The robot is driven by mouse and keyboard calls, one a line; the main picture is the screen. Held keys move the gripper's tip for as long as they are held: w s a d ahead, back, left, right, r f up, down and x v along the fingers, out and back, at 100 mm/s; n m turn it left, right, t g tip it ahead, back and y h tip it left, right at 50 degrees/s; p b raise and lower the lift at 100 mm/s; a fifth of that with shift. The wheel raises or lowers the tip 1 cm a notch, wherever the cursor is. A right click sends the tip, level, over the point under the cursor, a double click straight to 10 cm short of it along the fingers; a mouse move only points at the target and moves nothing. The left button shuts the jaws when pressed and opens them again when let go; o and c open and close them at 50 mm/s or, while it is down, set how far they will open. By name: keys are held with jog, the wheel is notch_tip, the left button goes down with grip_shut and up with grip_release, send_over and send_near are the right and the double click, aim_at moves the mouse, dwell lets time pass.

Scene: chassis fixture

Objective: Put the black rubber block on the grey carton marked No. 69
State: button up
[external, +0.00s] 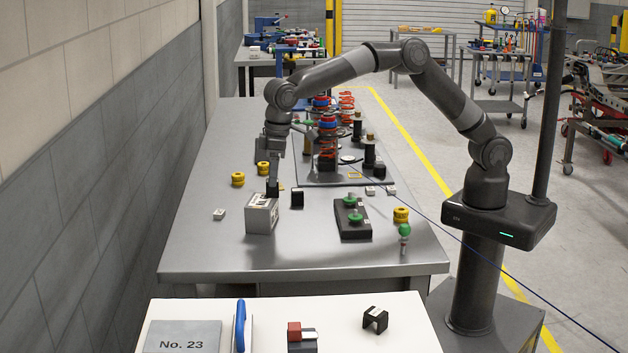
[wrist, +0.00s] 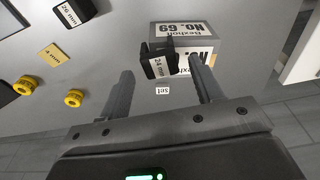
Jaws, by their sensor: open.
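The grey carton (external: 259,220) with white labels stands on the steel bench; in the wrist view the carton (wrist: 184,27) reads No. 69, upside down. My gripper (external: 273,178) points down over its back edge. In the wrist view my gripper (wrist: 160,68) is open, with a black block (wrist: 160,66) marked 24 mm between the fingers, clear space on both sides. This block overlaps the carton in the picture; I cannot tell whether it rests on it or beside it. Another black block (external: 297,198) stands right of the carton. A black block marked 26 mm (wrist: 76,11) shows at upper left in the wrist view.
Yellow rings (external: 238,179) lie behind the carton, and a small white tag (external: 219,214) lies left of it. A black plate with green knobs (external: 352,218) is to the right. The bench front is clear.

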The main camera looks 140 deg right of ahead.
notch_tip(320, 180, up, 9)
jog(key=a, duration=0.1)
jog(key=s+a+r+n+t+h, duration=0.1)
jog(key=s+a+r+n, duration=0.1)
jog(key=s+a+r, duration=0.55)
jog(key=s+a+r+n+t, duration=0.1)
jog(key=s+a+r+n, duration=0.15)
jog(key=s+a, duration=0.9)
jog(key=s+a+f+n+t, duration=0.1)
jog(key=s+a+f, duration=0.2)
jog(key=s, duration=0.3)
jog(key=s+a+f+n+y, duration=0.1)
jog(key=s+a+f+n, duration=0.1)
jog(key=s+a, duration=0.4)
jog(key=s+a+f+n+t+y, duration=0.1)
jog(key=s+a+f, duration=0.3)
jog(key=s, duration=0.3)
jog(key=shift+s+a+f+t, duration=0.25)
jog(key=shift+s+a+t, duration=0.05)
jog(key=shift+a, duration=0.1)
